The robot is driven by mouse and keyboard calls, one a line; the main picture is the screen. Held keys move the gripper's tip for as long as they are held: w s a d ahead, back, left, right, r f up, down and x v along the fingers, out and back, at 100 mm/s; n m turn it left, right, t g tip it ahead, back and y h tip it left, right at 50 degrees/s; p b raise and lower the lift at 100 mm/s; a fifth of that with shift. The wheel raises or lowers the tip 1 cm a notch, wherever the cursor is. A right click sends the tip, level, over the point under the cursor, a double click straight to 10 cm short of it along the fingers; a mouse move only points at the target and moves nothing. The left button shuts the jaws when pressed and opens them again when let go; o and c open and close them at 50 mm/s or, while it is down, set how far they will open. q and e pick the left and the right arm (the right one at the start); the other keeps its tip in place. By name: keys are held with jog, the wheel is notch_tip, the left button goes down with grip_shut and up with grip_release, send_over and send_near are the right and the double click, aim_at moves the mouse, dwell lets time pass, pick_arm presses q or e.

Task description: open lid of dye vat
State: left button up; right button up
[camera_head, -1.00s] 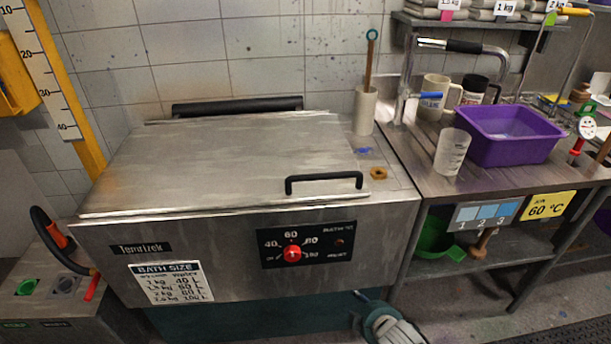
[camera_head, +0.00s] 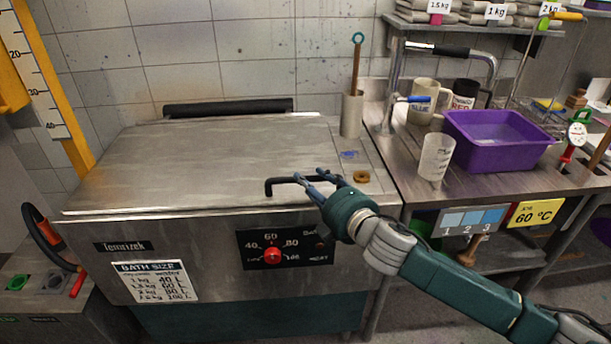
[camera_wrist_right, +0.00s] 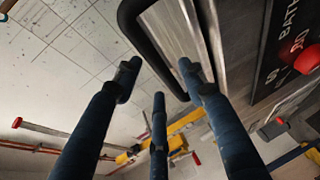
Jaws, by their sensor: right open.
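The dye vat (camera_head: 210,232) is a steel box with a front panel. Its flat steel lid (camera_head: 200,155) lies shut on top. A black bar handle (camera_head: 272,187) sits at the lid's front right; its right part is hidden behind my fingers. My right gripper (camera_head: 308,178) is open at the handle, its fingers pointing left across it. In the right wrist view, the dark handle (camera_wrist_right: 147,42) shows just beyond the spread fingertips of the gripper (camera_wrist_right: 160,78), with nothing held. I cannot tell whether a finger touches it. My left gripper is out of view.
A red knob (camera_head: 272,257) is on the vat's front panel. A brown ring (camera_head: 361,177) and a grey holder with a stick (camera_head: 351,115) are on the vat's right top. The right bench holds a clear beaker (camera_head: 436,157) and a purple basin (camera_head: 497,140).

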aim_at(305, 177)
jog(key=shift+x, duration=1.9)
grip_shut()
